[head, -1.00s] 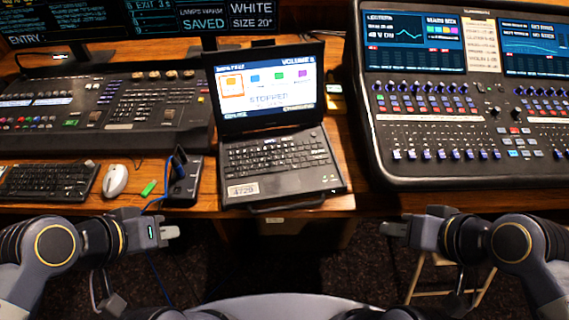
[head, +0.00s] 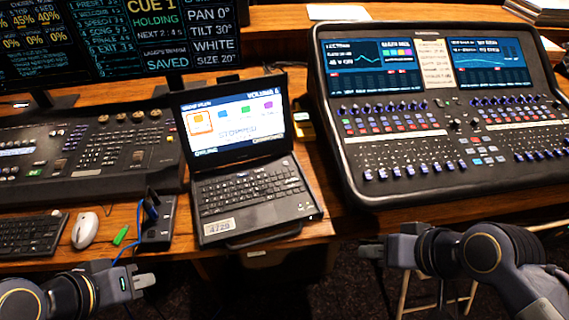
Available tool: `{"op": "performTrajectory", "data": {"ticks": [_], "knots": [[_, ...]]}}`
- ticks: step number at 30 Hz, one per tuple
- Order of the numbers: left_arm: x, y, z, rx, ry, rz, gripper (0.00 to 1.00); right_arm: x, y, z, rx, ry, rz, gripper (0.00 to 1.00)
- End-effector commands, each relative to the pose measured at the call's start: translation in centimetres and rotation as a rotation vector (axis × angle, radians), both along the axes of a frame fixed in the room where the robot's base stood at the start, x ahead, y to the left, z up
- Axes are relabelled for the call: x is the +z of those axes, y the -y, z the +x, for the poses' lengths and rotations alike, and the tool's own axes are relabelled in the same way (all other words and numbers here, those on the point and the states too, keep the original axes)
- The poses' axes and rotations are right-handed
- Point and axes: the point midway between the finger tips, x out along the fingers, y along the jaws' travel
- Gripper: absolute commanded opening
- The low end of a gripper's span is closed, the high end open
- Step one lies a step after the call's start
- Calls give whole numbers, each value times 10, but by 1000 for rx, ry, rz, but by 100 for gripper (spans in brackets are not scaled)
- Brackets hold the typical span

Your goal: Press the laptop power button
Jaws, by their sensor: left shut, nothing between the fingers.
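The black laptop (head: 252,188) stands open on the wooden desk, its lit screen (head: 233,123) showing coloured icons. Its keyboard faces me, and a label reading 4729 sits at its front left corner. I cannot make out the power button at this size. My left gripper (head: 147,281) is shut and empty, below the desk's front edge, to the left of and nearer than the laptop. My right gripper (head: 368,250) is in front of the desk, right of the laptop and apart from it. Its fingers look close together, but I cannot tell whether they are shut.
A mixing console (head: 440,130) stands right of the laptop. A lighting desk (head: 90,150) is to the left. A black box (head: 158,222) with a blue cable, a green USB stick (head: 120,236), a white mouse (head: 85,230) and a keyboard (head: 30,235) lie left of the laptop.

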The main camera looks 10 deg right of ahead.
Motion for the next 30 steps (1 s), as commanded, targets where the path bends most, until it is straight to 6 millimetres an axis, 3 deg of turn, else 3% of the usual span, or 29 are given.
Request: {"op": "performTrajectory", "data": {"ticks": [9, 17, 30], "knots": [[0, 0, 0, 0, 0, 0, 0, 0, 0, 0, 0, 0, 0, 32], [0, 0, 0, 0, 0, 0, 0, 0, 0, 0, 0, 0, 0, 0], [0, 0, 0, 0, 0, 0, 0, 0, 0, 0, 0, 0, 0, 0]]}}
